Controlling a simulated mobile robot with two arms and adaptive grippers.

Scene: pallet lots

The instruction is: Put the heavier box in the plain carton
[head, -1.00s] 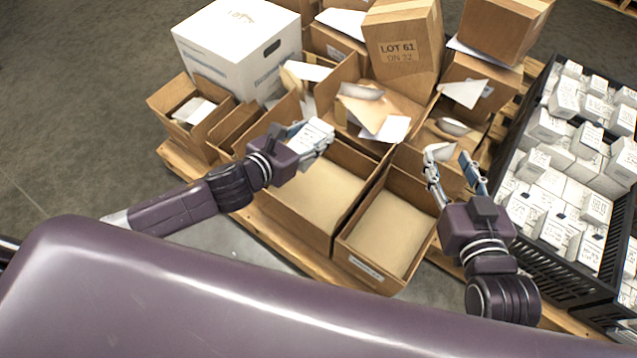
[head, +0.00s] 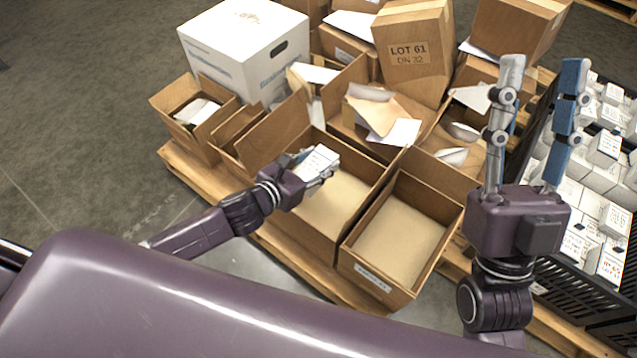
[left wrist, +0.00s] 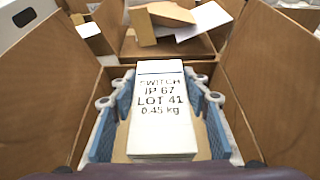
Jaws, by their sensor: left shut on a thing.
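My left gripper (head: 312,168) is shut on a white box (head: 320,159). In the left wrist view the box (left wrist: 162,105) reads "SWITCH IP 67 LOT 41 0.45 kg", with blue finger pads on both sides. It is at the opening of the plain carton (head: 303,226), over its left back part, and carton flaps rise on both sides in the wrist view. A second open carton (head: 408,285), with a white label on its front, stands to the right. My right gripper (head: 543,70) is open and empty, raised in front of the crate.
A black crate (head: 600,325) full of white boxes stands at the right. A closed "LOT 61" carton (head: 425,80), a large white box (head: 225,65) and several open cartons with papers crowd the pallet behind. Both front cartons look empty inside.

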